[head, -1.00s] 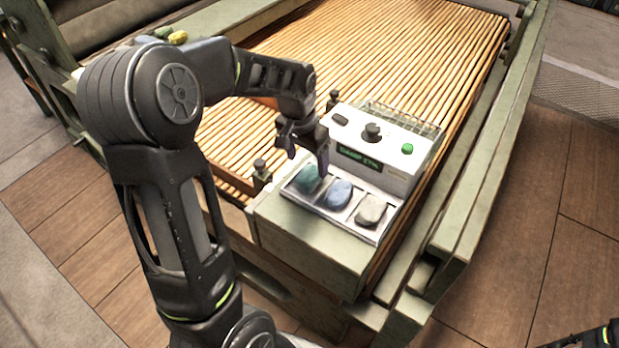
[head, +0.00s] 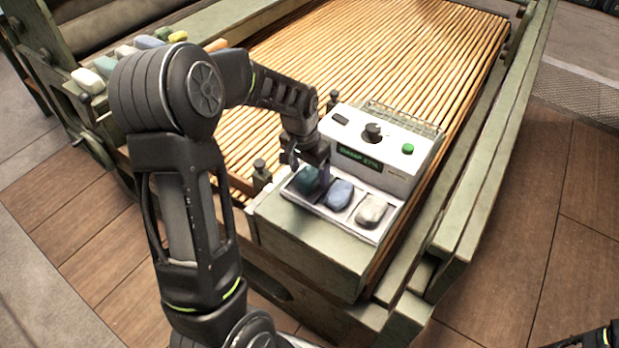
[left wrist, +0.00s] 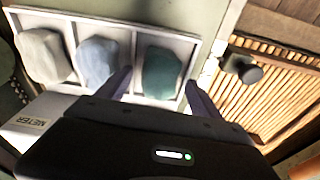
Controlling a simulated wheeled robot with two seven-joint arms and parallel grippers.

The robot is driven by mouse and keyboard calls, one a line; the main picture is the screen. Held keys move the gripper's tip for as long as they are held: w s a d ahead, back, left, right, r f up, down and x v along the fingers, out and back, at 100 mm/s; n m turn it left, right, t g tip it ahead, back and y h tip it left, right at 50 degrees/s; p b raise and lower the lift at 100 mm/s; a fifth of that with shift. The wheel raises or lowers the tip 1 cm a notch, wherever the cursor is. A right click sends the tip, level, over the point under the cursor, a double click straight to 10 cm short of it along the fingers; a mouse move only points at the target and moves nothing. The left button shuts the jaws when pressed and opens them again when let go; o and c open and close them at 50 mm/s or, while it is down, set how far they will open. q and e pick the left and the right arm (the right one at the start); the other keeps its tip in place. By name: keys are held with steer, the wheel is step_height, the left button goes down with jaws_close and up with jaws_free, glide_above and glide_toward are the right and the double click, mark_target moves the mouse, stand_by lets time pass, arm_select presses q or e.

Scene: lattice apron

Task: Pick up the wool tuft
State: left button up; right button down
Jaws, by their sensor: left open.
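Three wool tufts lie in a white tray with compartments (head: 372,237): a teal tuft (head: 305,181) at the left, a blue tuft (head: 339,194) in the middle and a cream tuft (head: 371,210) at the right. My left gripper (head: 309,178) is open above the teal tuft and partly hides it in the head view. In the left wrist view the teal tuft (left wrist: 160,72) shows between the two finger tips, with the blue tuft (left wrist: 97,60) and the cream tuft (left wrist: 43,55) off to the left. Whether the fingers touch the teal tuft I cannot tell.
A white meter box (head: 387,150) with a knob, a green button and a small display stands just behind the tray. A dark knob (head: 262,171) rises left of the tray. Several more tufts (head: 147,42) lie on the frame at the far left. The slatted bed (head: 400,50) is clear.

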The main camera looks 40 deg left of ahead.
mark_target(309, 173)
arm_select(q)
steer(key=shift+c, duration=0.6)
steer(key=c, duration=1.3)
step_height(309, 173, up, 10)
steer(key=shift+p, duration=0.4)
